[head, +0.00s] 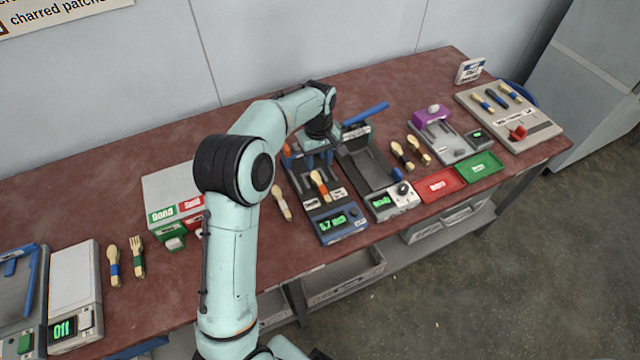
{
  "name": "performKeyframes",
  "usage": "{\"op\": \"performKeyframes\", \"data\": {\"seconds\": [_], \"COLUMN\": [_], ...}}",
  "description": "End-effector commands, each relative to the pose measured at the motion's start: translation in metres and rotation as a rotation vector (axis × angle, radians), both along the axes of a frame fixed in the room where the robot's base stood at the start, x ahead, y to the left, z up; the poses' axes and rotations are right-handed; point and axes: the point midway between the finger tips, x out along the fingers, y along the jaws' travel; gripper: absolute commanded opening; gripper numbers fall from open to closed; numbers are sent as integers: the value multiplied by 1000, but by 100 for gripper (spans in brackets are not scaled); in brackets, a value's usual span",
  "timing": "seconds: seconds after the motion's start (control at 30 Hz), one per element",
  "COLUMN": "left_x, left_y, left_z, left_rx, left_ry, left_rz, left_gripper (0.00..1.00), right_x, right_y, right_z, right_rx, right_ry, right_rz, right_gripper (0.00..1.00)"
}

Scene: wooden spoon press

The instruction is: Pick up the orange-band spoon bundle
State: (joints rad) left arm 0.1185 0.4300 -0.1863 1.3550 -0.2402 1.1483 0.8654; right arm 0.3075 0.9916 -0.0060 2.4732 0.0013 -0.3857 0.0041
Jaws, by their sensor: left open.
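A small wooden spoon bundle with an orange-looking band (320,183) lies on the blue press device (341,226) in the middle of the table, in the head view. My left gripper (309,156) is over the back part of this device, pointing down, open, with nothing seen between its fingers. It is behind the bundle and apart from it in the picture; its exact height is hard to tell. The wrist hides part of the device's back. My right gripper is not in view.
A pale-banded spoon (281,203) lies left of the device. A grey device with a blue lever (376,182) stands close on its right. Dark-and-tan utensils (402,156), a red tray (439,184) and a green tray (479,167) are farther right. The table's front-left middle is mostly clear.

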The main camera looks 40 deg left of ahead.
Motion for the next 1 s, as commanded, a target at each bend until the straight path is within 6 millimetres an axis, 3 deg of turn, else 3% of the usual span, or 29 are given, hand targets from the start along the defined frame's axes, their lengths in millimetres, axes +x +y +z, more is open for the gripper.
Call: {"op": "performKeyframes", "data": {"seconds": [0.1, 0.43, 0.7, 1.0], "left_x": [-2, 0, 3, 3], "left_y": [0, -1, -3, -3], "left_z": [-27, -55, -94, -101], "left_rx": [0, 0, 0, 0], "left_ry": [6, 2, 1, 0], "left_rz": [1, 0, 2, 1], "left_gripper": [47, 47, 47, 47], "right_x": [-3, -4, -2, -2], "right_y": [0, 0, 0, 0], "right_z": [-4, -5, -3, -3], "right_rx": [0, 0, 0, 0], "right_ry": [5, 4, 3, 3], "right_rz": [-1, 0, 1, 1], "right_gripper": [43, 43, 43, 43]}}
